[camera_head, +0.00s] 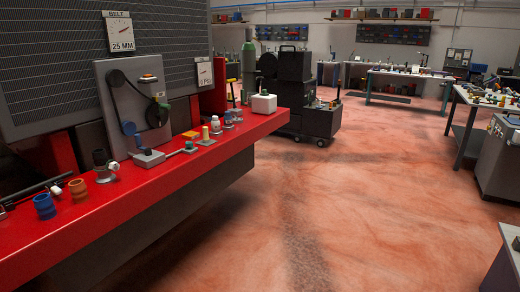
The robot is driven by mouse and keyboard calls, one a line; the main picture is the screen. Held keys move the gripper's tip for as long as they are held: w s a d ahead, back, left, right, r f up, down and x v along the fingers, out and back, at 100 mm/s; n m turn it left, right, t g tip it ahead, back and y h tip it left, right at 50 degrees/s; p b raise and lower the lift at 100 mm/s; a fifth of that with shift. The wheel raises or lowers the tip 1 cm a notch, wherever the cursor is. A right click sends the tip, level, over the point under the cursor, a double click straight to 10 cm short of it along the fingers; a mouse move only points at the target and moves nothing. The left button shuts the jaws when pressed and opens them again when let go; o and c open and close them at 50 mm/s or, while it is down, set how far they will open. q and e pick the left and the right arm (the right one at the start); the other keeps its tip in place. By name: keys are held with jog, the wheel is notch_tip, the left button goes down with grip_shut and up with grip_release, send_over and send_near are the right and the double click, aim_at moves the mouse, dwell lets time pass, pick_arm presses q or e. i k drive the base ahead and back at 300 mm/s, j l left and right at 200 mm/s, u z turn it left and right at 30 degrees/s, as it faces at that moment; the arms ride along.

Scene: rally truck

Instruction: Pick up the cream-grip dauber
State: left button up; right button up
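No cream-grip dauber can be made out for certain. A small upright piece with a pale yellow-cream top (205,132) stands on a grey base on the red ledge (150,190) at left. Beside it, to the left, is a green-ended piece (189,146) on the same ledge. Both are too small to tell what they are. Neither of my grippers shows in the head view.
The ledge also holds a blue cup (44,206), an orange cup (79,190), small bottles (215,124) and a white container (263,103). A dark wheeled cart (321,121) stands beyond. Workbenches (410,78) line the back and right. The floor (370,200) is open in the middle.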

aim_at(206, 139)
jog(key=i, duration=1.15)
jog(key=i+u, duration=0.1)
jog(key=i, duration=1)
jog(key=l, duration=0.1)
